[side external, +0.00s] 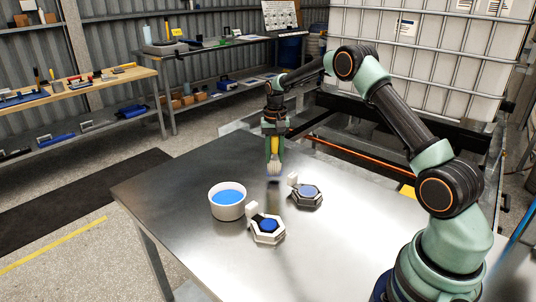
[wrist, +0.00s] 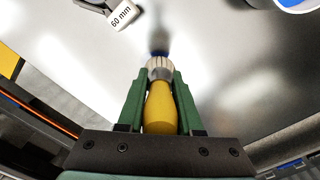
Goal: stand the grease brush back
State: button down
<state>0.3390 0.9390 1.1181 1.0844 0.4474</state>
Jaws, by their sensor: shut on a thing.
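My gripper (side external: 274,156) is shut on the grease brush, which also shows in the wrist view (wrist: 159,106). The brush has a yellow handle, a pale ribbed collar and a dark blue tip. It hangs roughly upright, tip down, apparently just above the metal table. In the side view, a white round tub with blue contents (side external: 228,210) stands to the left of the brush. A grey six-sided piece (side external: 306,200) with a white tag lies to the right, and a white six-sided piece with a blue centre (side external: 267,236) lies nearer the camera.
The metal table (side external: 160,192) is bare at its left and front. In the wrist view, a tag reading "60 mm" (wrist: 122,15) is at the top left and the tub (wrist: 297,5) at the top right. A caged white tank (side external: 430,60) stands behind.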

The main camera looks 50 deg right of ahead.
jog(key=shift+f, duration=0.2)
jog(key=shift+f, duration=0.45)
jog(key=shift+f, duration=0.15)
dwell(0.4)
grip_release()
dwell(0.3)
dwell(0.3)
jog(key=shift+r, duration=4.5)
